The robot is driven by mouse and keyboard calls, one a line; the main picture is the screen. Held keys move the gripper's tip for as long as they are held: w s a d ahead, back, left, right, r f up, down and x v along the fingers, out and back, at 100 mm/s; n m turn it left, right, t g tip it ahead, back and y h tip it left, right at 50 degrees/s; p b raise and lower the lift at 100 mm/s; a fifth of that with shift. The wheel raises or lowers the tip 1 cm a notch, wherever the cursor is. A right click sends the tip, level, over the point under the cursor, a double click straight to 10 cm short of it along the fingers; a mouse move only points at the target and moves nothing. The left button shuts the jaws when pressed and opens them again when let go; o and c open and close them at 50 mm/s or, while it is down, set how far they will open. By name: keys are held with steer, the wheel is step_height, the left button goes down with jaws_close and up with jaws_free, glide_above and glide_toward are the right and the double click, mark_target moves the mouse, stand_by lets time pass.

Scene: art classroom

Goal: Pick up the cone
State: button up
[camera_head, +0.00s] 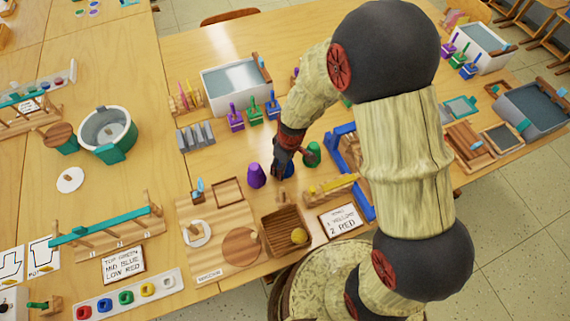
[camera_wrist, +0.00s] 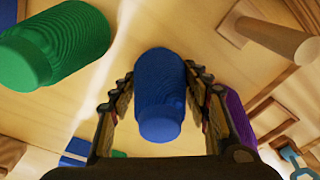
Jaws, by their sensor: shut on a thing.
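A blue cone (camera_wrist: 160,92) with a rounded end stands between the two fingers of my gripper (camera_wrist: 161,82) in the wrist view, with a finger on each side. My gripper (camera_head: 281,168) points down at the table in the head view, and only part of the blue cone (camera_head: 290,170) shows beside it. A purple cone (camera_head: 256,175) is just left of my gripper, and it shows partly behind the right finger in the wrist view (camera_wrist: 240,122). A green cone (camera_head: 313,153) is just right, and it is large at upper left in the wrist view (camera_wrist: 55,45).
A blue frame (camera_head: 342,150) stands close on the right. A white bin (camera_head: 210,85) and small purple, green and blue tools stand behind. Some bare table lies left of the purple cone.

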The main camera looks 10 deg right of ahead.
steer(key=shift+r, duration=0.1)
steer(key=shift+c, duration=0.4)
step_height(320, 180, up, 4)
steer(key=shift+f+p, duration=0.25)
steer(key=shift+p, duration=0.75)
steer(key=s+r+p, duration=0.4)
steer(key=s+r, duration=0.5)
steer(key=s, duration=0.5)
steer(key=shift+r, duration=0.15)
